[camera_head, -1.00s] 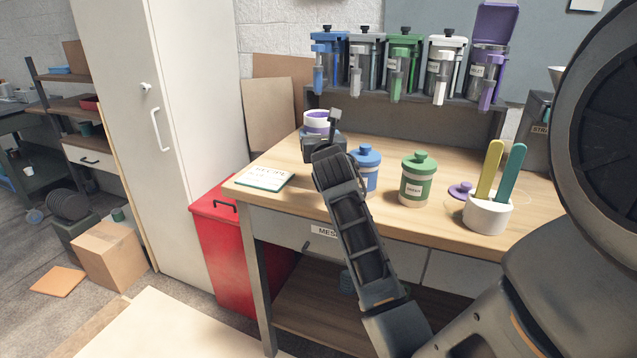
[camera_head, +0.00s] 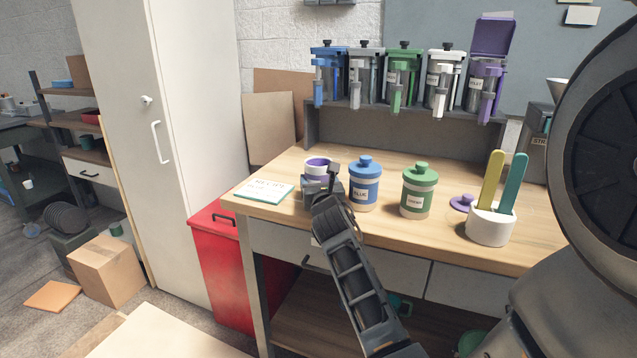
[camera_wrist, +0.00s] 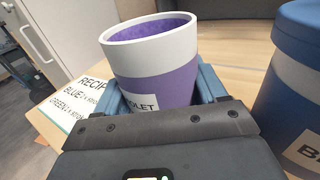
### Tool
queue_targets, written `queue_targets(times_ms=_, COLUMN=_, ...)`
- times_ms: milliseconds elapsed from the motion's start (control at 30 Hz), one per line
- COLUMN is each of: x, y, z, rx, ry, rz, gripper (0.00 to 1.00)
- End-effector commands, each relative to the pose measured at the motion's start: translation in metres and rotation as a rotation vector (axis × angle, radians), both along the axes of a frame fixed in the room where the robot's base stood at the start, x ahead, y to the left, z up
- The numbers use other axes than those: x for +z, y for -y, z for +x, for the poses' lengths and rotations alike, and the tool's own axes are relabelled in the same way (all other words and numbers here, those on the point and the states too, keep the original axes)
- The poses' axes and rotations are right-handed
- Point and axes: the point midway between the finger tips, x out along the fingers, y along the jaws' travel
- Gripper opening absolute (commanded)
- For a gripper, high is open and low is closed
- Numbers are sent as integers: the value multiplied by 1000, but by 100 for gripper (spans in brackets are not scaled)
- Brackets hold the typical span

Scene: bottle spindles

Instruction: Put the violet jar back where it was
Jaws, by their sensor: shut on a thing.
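The violet jar (camera_wrist: 155,75) is open-topped, with a white rim, a violet band and a label reading VIOLET. In the head view the jar (camera_head: 317,167) shows above my gripper (camera_head: 321,182), left of the blue jar, its lower part hidden. My gripper (camera_wrist: 165,100) is shut around the jar's sides in the wrist view. The jar is upright or slightly tilted; I cannot tell whether its base touches the table. A violet lid (camera_head: 462,203) lies on the table beside the white holder.
The blue jar (camera_head: 364,186) stands close right of my gripper, and the green jar (camera_head: 418,192) further right. A recipe card (camera_head: 264,190) lies at the left table edge. A white holder (camera_head: 490,226) carries two sticks. Several dispensers line the back shelf (camera_head: 420,120); the violet one (camera_head: 486,80) has its lid raised.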

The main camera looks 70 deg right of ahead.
Motion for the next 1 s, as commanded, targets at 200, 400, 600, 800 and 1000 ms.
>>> queue_targets(times_ms=200, x=-6, y=0, z=0, rx=0, ry=0, rz=1, gripper=25)
queue_targets(times_ms=400, x=-14, y=-1, z=1, rx=1, ry=-2, rz=5, gripper=25)
queue_targets(times_ms=600, x=-19, y=-1, z=0, rx=0, ry=-5, rz=11, gripper=78)
queue_targets(times_ms=800, x=-21, y=-2, z=-1, rx=-1, ry=-7, rz=16, gripper=96)
queue_targets(times_ms=1000, x=-21, y=-1, z=-1, rx=-2, ry=-6, rz=16, gripper=96)
